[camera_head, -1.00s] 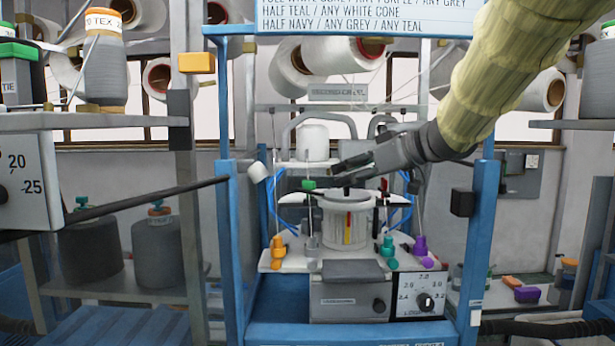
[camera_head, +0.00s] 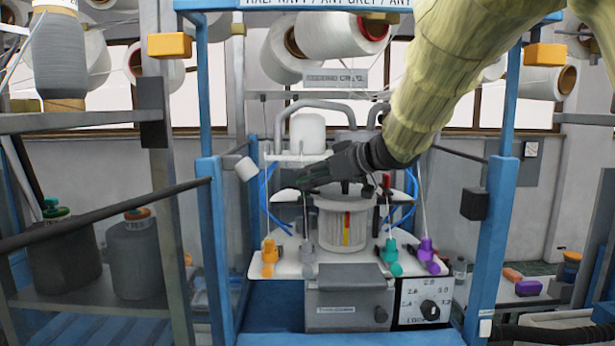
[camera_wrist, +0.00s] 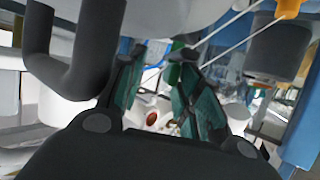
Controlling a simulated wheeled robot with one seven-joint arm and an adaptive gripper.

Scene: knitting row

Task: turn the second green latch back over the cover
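The knitting machine's pale round drum (camera_head: 330,226), with a red and yellow strip on its front, stands in the blue frame. White wing-like plates flank its dark top. My gripper (camera_head: 302,185) is above the drum's left side, pointing left in the head view. In the wrist view my gripper (camera_wrist: 155,72) has its two green-padded fingers apart, with nothing clearly held between them. A small green piece (camera_wrist: 178,46) shows beyond the fingertips, but I cannot tell if it is a latch. No green latch or its cover can be made out clearly; the gripper hides that area.
Orange (camera_head: 269,256), teal (camera_head: 391,256) and purple (camera_head: 428,255) levers stand on the front plate. Blue posts (camera_head: 217,250) rise either side. A white cylinder (camera_head: 307,133) and thin yarns are close to my gripper. A dark bar crosses at left.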

